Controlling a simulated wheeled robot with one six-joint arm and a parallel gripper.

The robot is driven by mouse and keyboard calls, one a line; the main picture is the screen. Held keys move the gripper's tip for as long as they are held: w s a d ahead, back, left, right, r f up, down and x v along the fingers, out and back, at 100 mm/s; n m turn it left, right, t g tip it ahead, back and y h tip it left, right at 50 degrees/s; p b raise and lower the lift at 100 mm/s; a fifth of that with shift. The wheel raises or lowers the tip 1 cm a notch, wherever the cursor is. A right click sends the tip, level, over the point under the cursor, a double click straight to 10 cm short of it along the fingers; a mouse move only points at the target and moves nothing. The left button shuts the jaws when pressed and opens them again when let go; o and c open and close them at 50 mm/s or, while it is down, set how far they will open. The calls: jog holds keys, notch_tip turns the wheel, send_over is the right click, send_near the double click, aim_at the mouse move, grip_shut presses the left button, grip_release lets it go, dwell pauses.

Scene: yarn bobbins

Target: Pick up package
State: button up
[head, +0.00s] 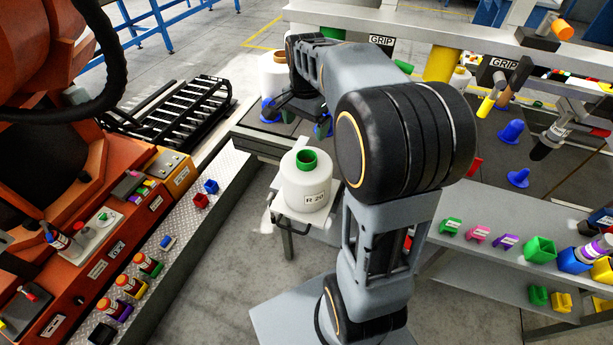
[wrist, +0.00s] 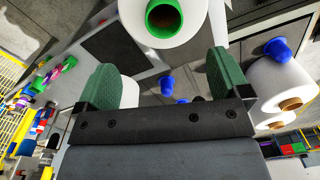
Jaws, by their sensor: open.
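A white yarn package (head: 306,191) with a green core and an "R 20" label stands upright on a small pale stand left of my arm in the head view. A white package (wrist: 140,22) with a green core is at the top of the wrist view, ahead of my finger pads. My gripper (head: 296,112) is over the dark table, behind the R 20 package and apart from it; my arm partly hides it. In the wrist view its two green pads (wrist: 166,82) are wide apart, with no package held between them.
Blue cones (head: 511,131) stand on the dark table. White packages with brown cores (wrist: 285,82) are at the right of the wrist view. An orange machine (head: 120,190) fills the left side. A shelf with small coloured parts (head: 540,250) is at right.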

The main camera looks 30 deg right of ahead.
jog(key=w+d+f+m, duration=0.1)
send_near(307, 157)
jog(key=s+a, duration=0.1)
jog(key=s, duration=0.1)
jog(key=shift+s+a+f+p, duration=0.1)
jog(key=shift+f+p, duration=0.2)
jog(key=shift+f, duration=1.5)
jog(key=shift+a+f+p, duration=0.1)
jog(key=shift+f+p, duration=0.15)
jog(key=shift+f, duration=1.6)
grip_shut()
jog(key=shift+r, duration=0.1)
